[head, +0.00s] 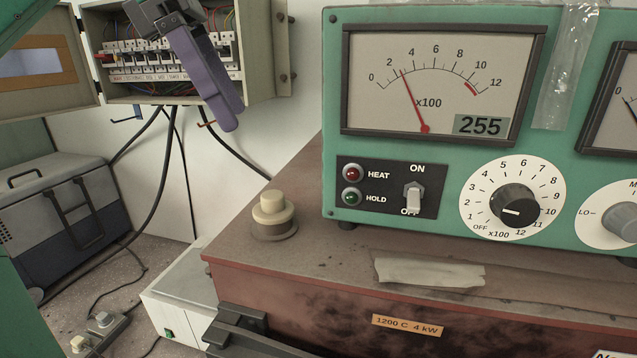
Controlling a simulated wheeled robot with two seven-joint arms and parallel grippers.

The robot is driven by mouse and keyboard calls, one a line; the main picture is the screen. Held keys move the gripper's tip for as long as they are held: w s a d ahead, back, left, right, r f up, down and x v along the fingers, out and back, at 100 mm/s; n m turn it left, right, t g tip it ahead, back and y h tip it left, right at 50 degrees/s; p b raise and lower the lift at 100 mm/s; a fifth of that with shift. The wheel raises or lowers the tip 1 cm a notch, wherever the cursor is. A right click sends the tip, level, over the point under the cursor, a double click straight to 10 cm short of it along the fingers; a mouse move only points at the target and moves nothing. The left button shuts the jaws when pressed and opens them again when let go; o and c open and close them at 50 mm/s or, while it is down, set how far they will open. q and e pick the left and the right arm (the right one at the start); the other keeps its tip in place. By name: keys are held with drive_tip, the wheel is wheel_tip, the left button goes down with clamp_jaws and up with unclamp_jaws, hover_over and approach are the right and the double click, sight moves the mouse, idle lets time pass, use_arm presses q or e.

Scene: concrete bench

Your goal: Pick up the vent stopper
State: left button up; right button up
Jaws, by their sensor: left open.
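The vent stopper (272,208) is a cream, two-step round knob. It stands upright in a round collar on the left part of the red-brown furnace top, with nothing touching it. My left gripper (222,112) has a dark grey body at the upper left and a long purple finger slanting down to the right. It is open, apart from the stopper and above and left of it in the picture. Its second finger cannot be made out clearly. My right gripper is not in view.
A green control box (350,100) with gauge, switch and dial stands right of the stopper. Beige tape (430,272) lies in front of it on the furnace top (330,255). A breaker box (270,60) and cables are behind; a cooler (60,210) is left.

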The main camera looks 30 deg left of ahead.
sight(269, 195)
use_arm(q)
drive_tip(key=b+x, duration=0.1)
drive_tip(key=x, duration=0.3)
drive_tip(key=b+x, duration=0.1)
drive_tip(key=x, duration=0.3)
drive_tip(key=s+x, duration=0.1)
drive_tip(key=x, duration=0.4)
drive_tip(key=shift+f+b, duration=0.2)
drive_tip(key=shift+b, duration=0.2)
drive_tip(key=shift+d+f, duration=0.15)
drive_tip(key=shift+f, duration=0.1)
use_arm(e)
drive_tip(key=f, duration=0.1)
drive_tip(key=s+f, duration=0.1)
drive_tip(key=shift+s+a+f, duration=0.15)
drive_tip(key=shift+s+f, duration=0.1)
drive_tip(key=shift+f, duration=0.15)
use_arm(q)
drive_tip(key=c, duration=1.4)
